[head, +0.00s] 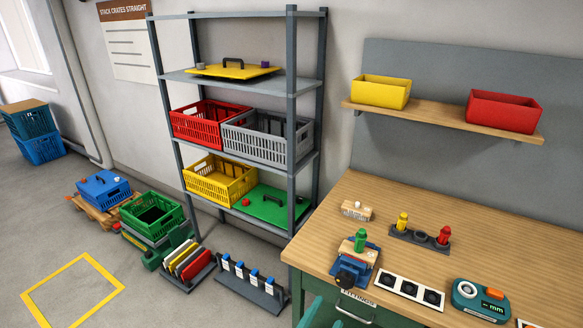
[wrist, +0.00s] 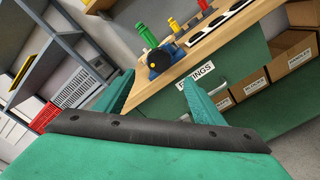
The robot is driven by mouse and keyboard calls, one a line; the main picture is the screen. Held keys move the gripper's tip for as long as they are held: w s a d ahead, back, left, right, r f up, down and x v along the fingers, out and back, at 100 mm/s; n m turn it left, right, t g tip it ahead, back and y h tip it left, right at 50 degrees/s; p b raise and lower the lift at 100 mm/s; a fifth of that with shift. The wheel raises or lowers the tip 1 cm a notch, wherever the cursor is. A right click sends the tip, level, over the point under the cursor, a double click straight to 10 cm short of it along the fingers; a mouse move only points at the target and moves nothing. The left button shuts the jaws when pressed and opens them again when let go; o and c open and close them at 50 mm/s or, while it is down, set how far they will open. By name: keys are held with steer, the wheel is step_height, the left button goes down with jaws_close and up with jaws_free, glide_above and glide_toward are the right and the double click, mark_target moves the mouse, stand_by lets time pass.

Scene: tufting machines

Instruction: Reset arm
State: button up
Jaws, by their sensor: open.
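My gripper (wrist: 158,82) shows in the wrist view with its two teal fingers spread wide and nothing between them. It is in front of the workbench, facing the green drawer front with its label and handle. The wooden bench top (head: 480,220) carries a blue vise (head: 353,272) with a wooden block and a green peg (head: 360,240). The vise also shows in the wrist view (wrist: 165,58), beyond the fingers. In the head view only a teal piece shows at the bottom edge below the bench, and the fingertips cannot be made out there.
A metal rack (head: 291,130) with red, grey and yellow crates stands left of the bench. A dark peg holder (head: 420,237), a dark-socketed white strip (head: 410,289) and a teal gauge (head: 480,300) lie on the bench. Cardboard bins (wrist: 290,60) sit below it. Floor crates stand left.

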steer(key=s+a+f+m+y, duration=0.4)
steer(key=s+a+f, duration=0.1)
steer(key=s, duration=0.4)
steer(key=s+a+f+m+y, duration=0.3)
steer(key=s+a+f+y, duration=0.15)
steer(key=s, duration=0.45)
steer(key=s+a+r+m+y, duration=0.1)
steer(key=s+r+m, duration=0.3)
steer(key=s+m, duration=0.35)
steer(key=s+a+r+m+y, duration=0.1)
steer(key=s+a+r+m, duration=0.15)
steer(key=s+m, duration=0.5)
steer(key=m+h, duration=0.4)
steer(key=h, duration=0.7)
glide_toward(344, 284)
steer(key=shift+y, duration=0.25)
steer(key=x, duration=0.9)
steer(key=shift+r, duration=0.15)
